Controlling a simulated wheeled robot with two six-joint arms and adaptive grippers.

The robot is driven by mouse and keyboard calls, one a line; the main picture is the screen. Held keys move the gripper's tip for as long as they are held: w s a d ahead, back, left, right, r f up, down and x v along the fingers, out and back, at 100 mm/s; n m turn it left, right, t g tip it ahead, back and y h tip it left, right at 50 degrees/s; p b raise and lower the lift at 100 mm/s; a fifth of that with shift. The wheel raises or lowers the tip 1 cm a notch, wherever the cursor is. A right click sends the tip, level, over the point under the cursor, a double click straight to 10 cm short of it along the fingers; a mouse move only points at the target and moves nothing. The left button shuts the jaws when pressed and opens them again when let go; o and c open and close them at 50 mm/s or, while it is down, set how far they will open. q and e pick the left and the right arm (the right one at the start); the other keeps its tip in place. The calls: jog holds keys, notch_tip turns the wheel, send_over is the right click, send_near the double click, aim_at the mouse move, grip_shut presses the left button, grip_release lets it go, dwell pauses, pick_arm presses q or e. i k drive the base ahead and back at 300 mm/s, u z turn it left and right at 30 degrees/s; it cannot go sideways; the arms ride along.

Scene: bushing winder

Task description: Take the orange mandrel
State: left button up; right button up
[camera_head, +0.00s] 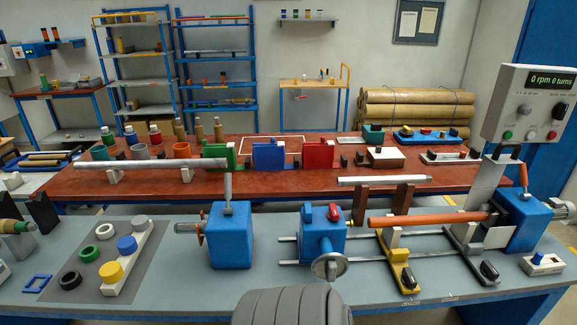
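The orange mandrel (428,219) is a long orange rod lying roughly level over the right part of the near bench. Its left end is free, a little right of the blue tailstock (322,236) with its handwheel. A white and yellow support (399,267) stands under its left part. Its right end reaches the dark fitting beside the blue headstock (521,222); whether it is seated in it I cannot tell. Neither of my grippers shows in this view.
A control box (530,105) reading "0 rpm 0 turns" stands above the headstock. A pale rod (381,181) rests on brown posts behind the mandrel. A long grey rod (150,163) extends over the left. Coloured rings (112,271) lie front left.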

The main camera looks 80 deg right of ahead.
aim_at(414, 220)
jog(key=z, duration=3.25)
